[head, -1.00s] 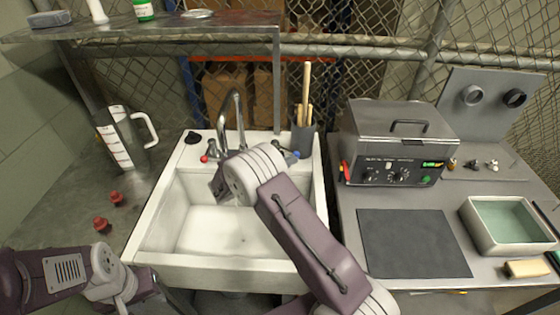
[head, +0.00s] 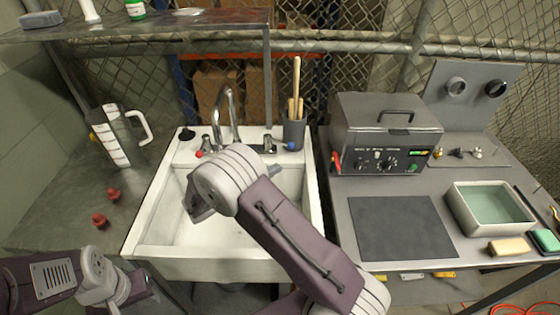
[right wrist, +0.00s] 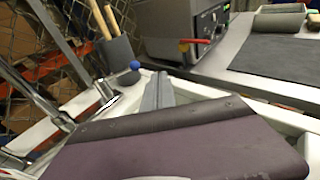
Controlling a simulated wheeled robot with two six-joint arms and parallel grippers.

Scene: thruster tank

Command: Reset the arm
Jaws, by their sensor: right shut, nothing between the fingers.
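My right arm reaches in from the lower right of the head view, and its rounded wrist (head: 228,180) is above the white sink (head: 140,250). My left arm (head: 95,275) is folded low at the lower left of the head view. Its fingers do not show.
A faucet (head: 226,112) and a tool holder (head: 294,133) stand behind the basin. A grey heated tank (head: 385,135), a dark mat (head: 400,228) and a tray (head: 462,222) are on the right bench. A pitcher (head: 112,140) and red knobs (head: 112,193) are at left.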

